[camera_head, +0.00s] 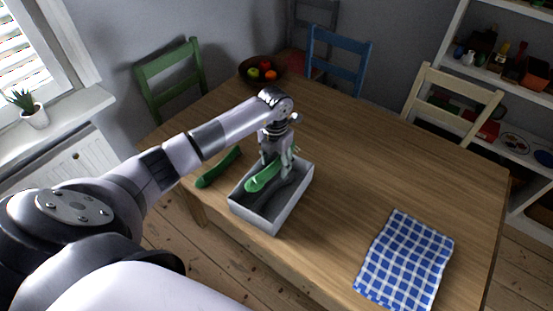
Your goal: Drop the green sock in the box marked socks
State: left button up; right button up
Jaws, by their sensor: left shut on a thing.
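My left gripper (275,163) reaches down over the open grey box (262,219) near the table's left edge. It is shut on a green thing, the green sock (262,178), which hangs tilted at or just inside the box opening. I cannot tell whether the sock touches the box. No marking can be read on the box from here. Something dark grey shows inside the box, but it may be shadow. My right gripper is out of view.
A long dark-green thing like a cucumber (218,168) lies left of the box. A blue checked cloth (405,262) lies at the front right. A fruit bowl (262,70) stands at the far end. The middle of the wooden table (385,165) is clear; chairs surround it.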

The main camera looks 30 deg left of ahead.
pick_arm(q)
jog(key=shift+f+b, duration=0.3)
jog(key=shift+f, duration=0.35)
notch_tip(320, 180, down, 6)
jog(key=b, duration=0.4)
jog(key=shift+d+r, duration=0.1)
jog(key=shift+r, duration=0.1)
jog(key=o, duration=1)
jog(key=shift+r, duration=0.1)
